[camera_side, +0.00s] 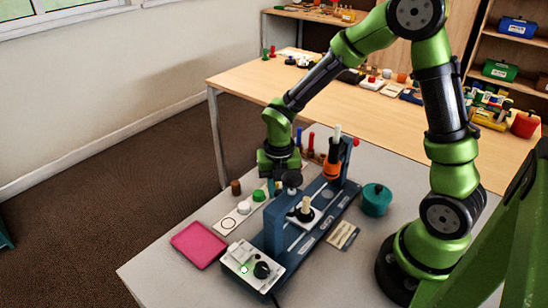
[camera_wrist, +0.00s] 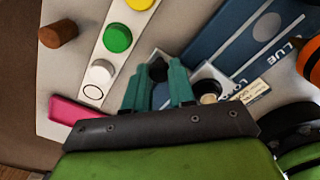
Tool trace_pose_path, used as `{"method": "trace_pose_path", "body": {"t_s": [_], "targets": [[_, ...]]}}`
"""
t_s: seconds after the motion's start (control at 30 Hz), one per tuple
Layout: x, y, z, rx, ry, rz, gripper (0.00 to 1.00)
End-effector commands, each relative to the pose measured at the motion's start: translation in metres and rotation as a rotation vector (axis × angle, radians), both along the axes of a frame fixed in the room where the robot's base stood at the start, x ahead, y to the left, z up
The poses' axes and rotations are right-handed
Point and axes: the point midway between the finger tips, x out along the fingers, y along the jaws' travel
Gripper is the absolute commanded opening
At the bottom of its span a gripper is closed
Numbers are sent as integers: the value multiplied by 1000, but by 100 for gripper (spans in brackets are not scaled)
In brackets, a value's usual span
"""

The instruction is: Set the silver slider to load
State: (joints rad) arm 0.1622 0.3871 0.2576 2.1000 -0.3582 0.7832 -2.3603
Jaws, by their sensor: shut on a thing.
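The blue sorting apparatus (camera_side: 318,227) stands on the grey table, with rails along it. In the wrist view its blue plate (camera_wrist: 238,42) shows lettering that reads "BLUE" and a partly hidden word starting "LO". My gripper (camera_wrist: 158,68) is low over the apparatus's left side, its teal fingers closed around a dark knob-like piece (camera_wrist: 157,70).
A white control box (camera_side: 240,258) with a black dial is at the front. A pink tray (camera_side: 198,244) and a button strip (camera_side: 228,222) lie left. A teal pot (camera_side: 376,200) and a label card (camera_side: 343,235) are right.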

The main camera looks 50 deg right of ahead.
Motion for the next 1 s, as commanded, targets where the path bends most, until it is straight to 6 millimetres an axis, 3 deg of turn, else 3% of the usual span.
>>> {"method": "trace_pose_path", "body": {"t_s": [0.13,0.47,0.5,0.63,1.0], "targets": [[1,-21,1,0,-6,-3,0],[1,-23,1,-1,-6,3,0],[1,-23,1,-1,-5,3,30],[1,-22,1,0,-4,2,50],[1,-22,5,-1,-4,1,51]]}}
